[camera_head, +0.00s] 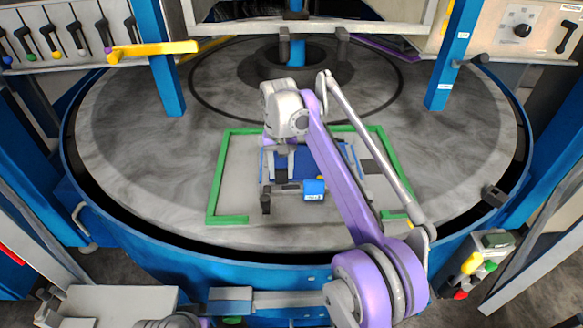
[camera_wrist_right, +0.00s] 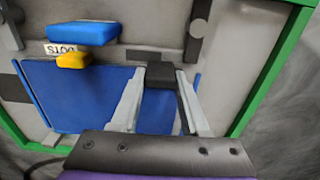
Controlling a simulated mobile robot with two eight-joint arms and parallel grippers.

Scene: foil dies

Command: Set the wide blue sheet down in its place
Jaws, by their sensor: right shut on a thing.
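The wide blue sheet (camera_head: 309,168) is at the middle of the green-edged grey area, partly hidden under my right gripper (camera_head: 281,174). In the right wrist view the sheet (camera_wrist_right: 85,98) spreads flat behind and left of the fingers. My right gripper (camera_wrist_right: 161,74) is shut on a dark block at the sheet's edge. I cannot tell whether the sheet touches the surface below. A blue block with a "DOTS" label (camera_head: 314,189) stands near the sheet's front edge; the wrist view shows it too (camera_wrist_right: 83,33), with a yellow knob (camera_wrist_right: 73,61).
A green border (camera_head: 213,187) surrounds the work area on the round grey table (camera_head: 130,150). A dark post (camera_head: 265,203) stands at the front. Blue uprights (camera_head: 452,55) flank the table. A yellow handle (camera_head: 153,49) sticks out at the back left. The table's left side is clear.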

